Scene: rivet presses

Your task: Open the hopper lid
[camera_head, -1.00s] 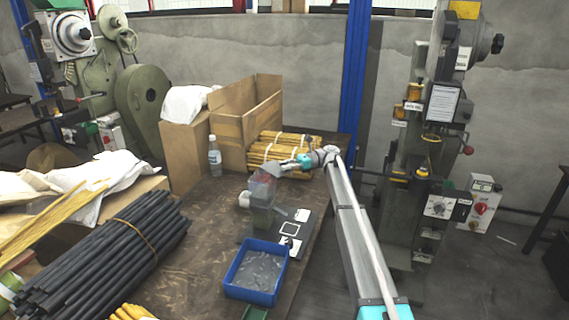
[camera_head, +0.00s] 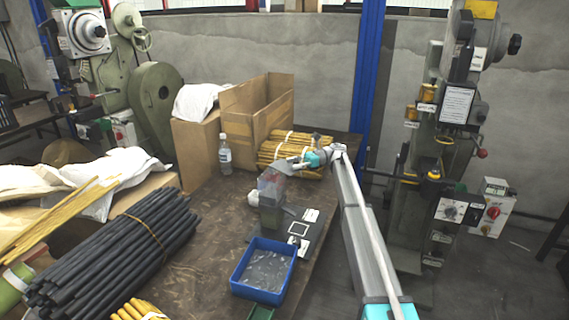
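The hopper (camera_head: 270,216) is a small grey-green unit standing on the brown table. Its upper part, a translucent greyish and reddish cover that looks like the lid (camera_head: 270,186), sits on top. How far the lid is raised is too small to tell. My gripper (camera_head: 284,167) is at the top of the lid, reaching in from the right. It seems to touch or nearly touch it. The fingers are small and blend with the lid, so I cannot see whether they are open or shut.
A blue bin (camera_head: 263,271) of small parts stands in front of the hopper. A bottle (camera_head: 225,155), a cardboard box (camera_head: 260,105) and bundled yellow sticks (camera_head: 290,146) are behind. Black rods (camera_head: 110,255) lie left.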

